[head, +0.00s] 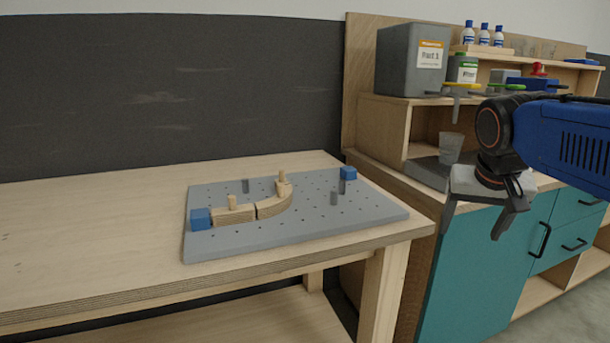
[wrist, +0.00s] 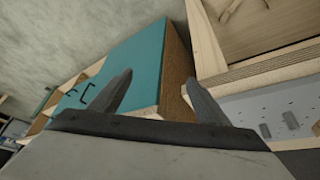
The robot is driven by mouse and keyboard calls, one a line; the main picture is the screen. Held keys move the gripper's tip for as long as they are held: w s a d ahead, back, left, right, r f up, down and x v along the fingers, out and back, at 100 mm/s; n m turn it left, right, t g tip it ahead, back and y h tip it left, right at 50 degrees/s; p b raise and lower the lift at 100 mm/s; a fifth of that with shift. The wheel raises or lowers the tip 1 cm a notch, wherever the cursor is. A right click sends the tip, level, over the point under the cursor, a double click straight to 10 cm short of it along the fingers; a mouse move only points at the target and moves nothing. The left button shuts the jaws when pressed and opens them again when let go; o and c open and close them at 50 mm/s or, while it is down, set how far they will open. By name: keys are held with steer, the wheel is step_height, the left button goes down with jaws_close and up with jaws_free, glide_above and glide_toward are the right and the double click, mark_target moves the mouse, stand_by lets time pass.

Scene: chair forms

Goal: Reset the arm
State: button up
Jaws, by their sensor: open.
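My gripper (head: 506,219) hangs at the right of the head view, in front of the teal cabinet and off the right end of the workbench. It points downward. In the wrist view its two grey fingers (wrist: 160,95) stand wide apart with nothing between them. The blue arm (head: 570,140) is mine and reaches in from the right edge.
A grey pegboard (head: 320,232) on the wooden bench (head: 90,240) holds wooden curved pieces (head: 273,203), blue blocks (head: 201,219) and grey pegs. A teal cabinet (head: 470,265) and a shelf with a grey bin (head: 405,75) and bottles stand at right. The bench's left is clear.

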steer(key=s+a+f+n+y, duration=0.1)
steer(key=s+a+f+n, duration=0.1)
steer(key=s+f, duration=0.6)
steer(key=s+a+f+n+y, duration=0.1)
steer(key=s+a+f, duration=0.2)
steer(key=s+f, duration=0.4)
step_height(320, 180, down, 2)
steer(key=shift+s+f+n, duration=0.1)
steer(key=shift+s+n, duration=0.25)
steer(key=shift+n, duration=0.05)
